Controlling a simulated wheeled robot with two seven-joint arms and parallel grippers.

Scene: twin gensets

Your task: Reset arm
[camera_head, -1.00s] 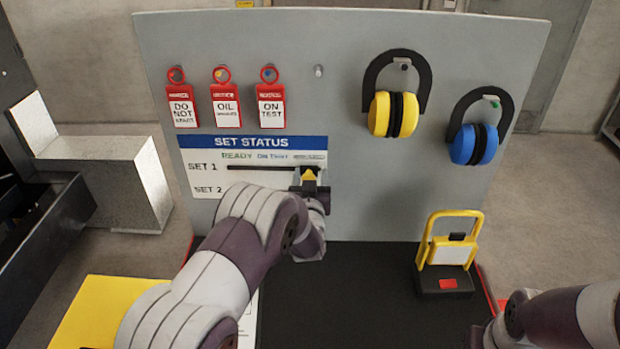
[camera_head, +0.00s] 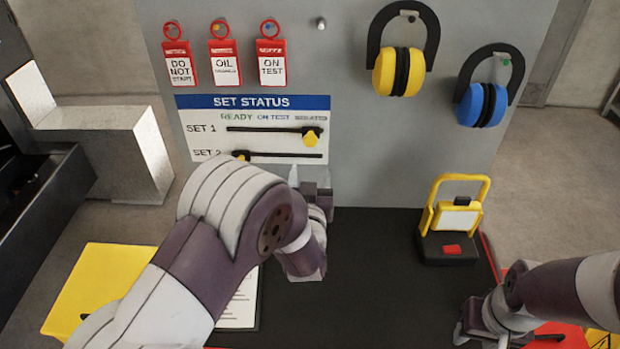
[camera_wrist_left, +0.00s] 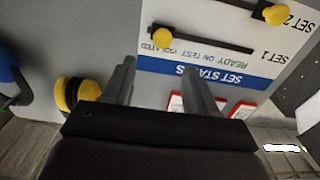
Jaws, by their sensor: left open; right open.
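My left gripper (camera_head: 312,180) is in front of the lower edge of the set status board (camera_head: 250,101), apart from it. In the left wrist view its two fingers (camera_wrist_left: 158,80) are spread with nothing between them. The SET 1 slider's yellow knob (camera_head: 311,138) is at the right end of its slot, under ISOLATED. The SET 2 slider's yellow knob (camera_head: 241,155) is at the left end of its slot, partly hidden by my left arm. My right gripper (camera_head: 472,322) is low at the right, over the bench edge, empty.
Three red tags (camera_head: 225,63) hang on the panel, beside an empty peg (camera_head: 321,23). Yellow earmuffs (camera_head: 399,72) and blue earmuffs (camera_head: 482,104) hang at the right. A yellow-handled black device (camera_head: 448,245) stands on the black bench mat (camera_head: 370,290). The mat's middle is clear.

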